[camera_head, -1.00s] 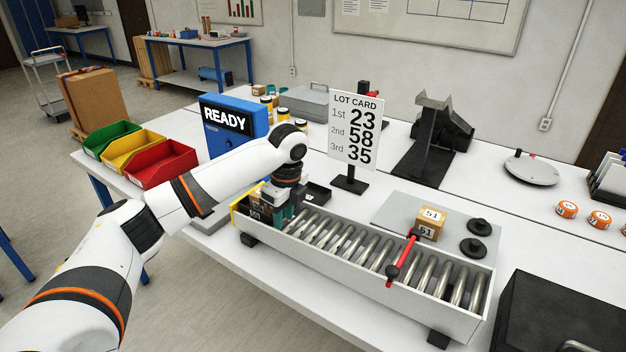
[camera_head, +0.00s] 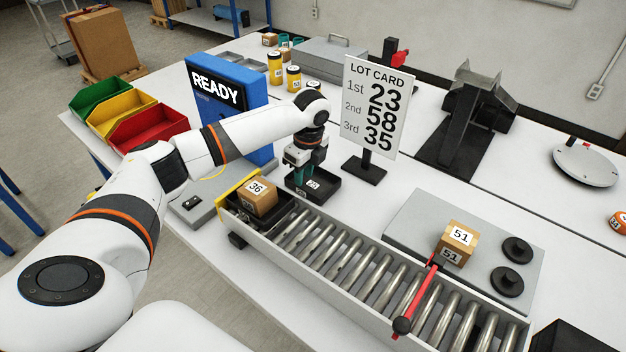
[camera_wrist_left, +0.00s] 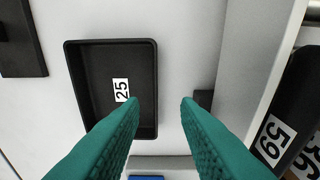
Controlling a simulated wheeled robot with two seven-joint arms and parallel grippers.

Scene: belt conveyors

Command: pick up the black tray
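An empty black tray (camera_head: 328,190) with a label reading 25 lies on the white table behind the conveyor's left end. It also shows in the left wrist view (camera_wrist_left: 92,62), left of centre. My left gripper (camera_head: 298,184) is over its left side in the head view. In the left wrist view its teal fingers (camera_wrist_left: 161,101) are apart with nothing between them, and the tray's right wall is near the left fingertip. A second black tray (camera_head: 282,213) holds a box marked 36 (camera_head: 259,195) on the conveyor; its label reads 59 in the wrist view (camera_wrist_left: 272,140). My right gripper is out of view.
The roller conveyor (camera_head: 345,262) has a red bar (camera_head: 420,295) across it. The lot card stand (camera_head: 364,170) is right of the empty tray, and the blue READY box (camera_head: 228,105) is behind it.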

